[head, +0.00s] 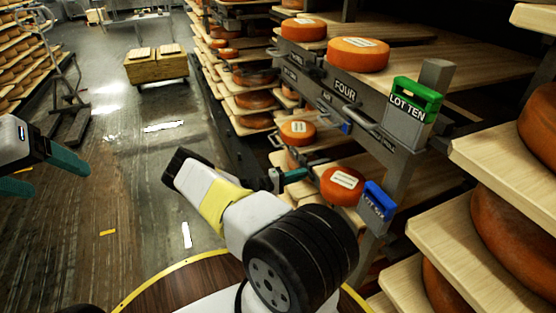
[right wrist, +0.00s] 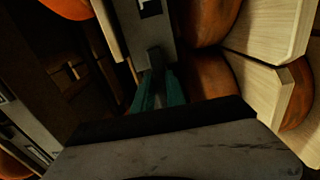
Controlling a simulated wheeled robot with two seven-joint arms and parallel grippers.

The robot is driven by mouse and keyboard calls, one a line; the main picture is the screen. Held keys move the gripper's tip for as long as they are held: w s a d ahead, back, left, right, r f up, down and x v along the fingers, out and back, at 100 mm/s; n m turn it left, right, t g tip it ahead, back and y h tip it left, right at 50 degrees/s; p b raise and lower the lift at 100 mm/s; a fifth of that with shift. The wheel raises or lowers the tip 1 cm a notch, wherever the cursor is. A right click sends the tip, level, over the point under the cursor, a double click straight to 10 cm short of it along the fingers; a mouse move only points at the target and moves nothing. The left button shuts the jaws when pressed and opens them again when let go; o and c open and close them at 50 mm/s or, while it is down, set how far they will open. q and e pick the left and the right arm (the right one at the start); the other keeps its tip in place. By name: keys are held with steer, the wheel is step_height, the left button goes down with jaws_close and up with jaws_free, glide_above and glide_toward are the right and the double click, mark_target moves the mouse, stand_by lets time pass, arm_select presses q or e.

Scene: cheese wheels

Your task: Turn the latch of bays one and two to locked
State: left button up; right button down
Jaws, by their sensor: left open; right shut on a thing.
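My right gripper (head: 292,176) reaches into the lower part of the shelf rack, left of an orange cheese wheel (head: 341,184). In the right wrist view its teal fingers (right wrist: 158,88) are closed on a small dark grey latch piece (right wrist: 155,58) in front of a grey upright with a white label. Which bay this latch belongs to cannot be read, and my arm hides part of the area in the head view. My left gripper (head: 43,172) is open and empty over the floor at the left edge, far from the rack.
The rack's upper rail carries a FOUR label (head: 345,89) and metal handles. A green LOT TEN holder (head: 416,98) and a blue tag holder (head: 377,203) stick out at the right. Shelves with large wheels (head: 503,225) crowd the right side.

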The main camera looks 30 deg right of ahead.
steer(key=c, duration=1.4)
jaws_free()
steer(key=shift+o, duration=0.2)
steer(key=a, duration=0.7)
steer(key=shift+w+a, duration=0.4)
steer(key=shift+r, duration=0.1)
steer(key=s+a+r+m+y, duration=0.1)
steer(key=s+a+r+y, duration=0.3)
steer(key=r, duration=0.6)
steer(key=s+a+r+m+y, duration=0.1)
steer(key=a+r+y, duration=0.55)
steer(key=r, duration=0.25)
steer(key=s+a+r+y, duration=0.3)
steer(key=a+r+y, duration=0.2)
steer(key=r, duration=0.5)
steer(key=s+a+r+n+t+y, duration=0.2)
steer(key=s+a+r+t, duration=0.2)
steer(key=s+r, duration=0.4)
steer(key=s+a+r+n+t+y, duration=0.2)
steer(key=s+a+r+t, duration=0.2)
steer(key=s+a+r, duration=0.2)
steer(key=shift+s+a+r+y, duration=0.35)
steer(key=shift+s+r, duration=0.55)
steer(key=shift+s, duration=0.15)
